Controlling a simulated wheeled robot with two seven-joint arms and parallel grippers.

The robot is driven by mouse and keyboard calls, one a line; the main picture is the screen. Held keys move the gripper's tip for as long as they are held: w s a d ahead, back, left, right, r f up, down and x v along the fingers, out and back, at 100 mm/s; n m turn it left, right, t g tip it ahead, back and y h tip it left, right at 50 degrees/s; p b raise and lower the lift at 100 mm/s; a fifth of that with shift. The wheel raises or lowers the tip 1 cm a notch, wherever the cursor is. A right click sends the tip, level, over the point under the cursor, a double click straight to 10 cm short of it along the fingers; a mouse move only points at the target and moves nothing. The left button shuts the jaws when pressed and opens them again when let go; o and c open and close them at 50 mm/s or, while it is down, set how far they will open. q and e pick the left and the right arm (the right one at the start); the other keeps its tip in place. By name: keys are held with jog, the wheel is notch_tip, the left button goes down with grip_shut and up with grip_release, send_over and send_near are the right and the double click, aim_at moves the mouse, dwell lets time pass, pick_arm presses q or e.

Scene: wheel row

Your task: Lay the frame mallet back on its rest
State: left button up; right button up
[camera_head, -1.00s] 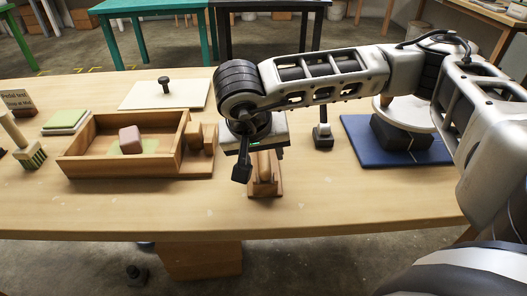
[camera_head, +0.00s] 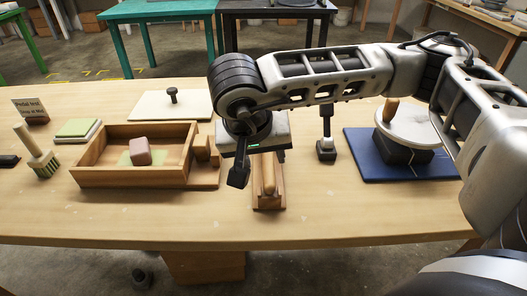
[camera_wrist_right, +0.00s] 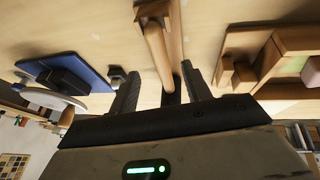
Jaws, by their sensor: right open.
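The frame mallet's wooden handle (camera_head: 268,172) shows just below my right gripper (camera_head: 260,167) in the head view. Its lower end lies over a small wooden rest (camera_head: 268,202) near the table's front middle. In the right wrist view the handle (camera_wrist_right: 156,48) runs from the rest (camera_wrist_right: 172,12) toward the space between the fingers of my right gripper (camera_wrist_right: 160,72). The fingers are open and apart, and I see no finger touching the handle. The mallet's head is mostly hidden by the gripper. My left gripper is not in view.
A wooden tray (camera_head: 128,179) with a pink block (camera_head: 140,151) stands to the left. A black-handled tool (camera_head: 326,148) stands right of the gripper. A blue mat (camera_head: 365,172) bears a round white plate (camera_head: 405,128). The table front is clear.

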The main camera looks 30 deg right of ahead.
dwell(0.7)
notch_tip(320, 180, up, 3)
jog(key=shift+f+p, duration=0.1)
jog(key=shift+p, duration=0.75)
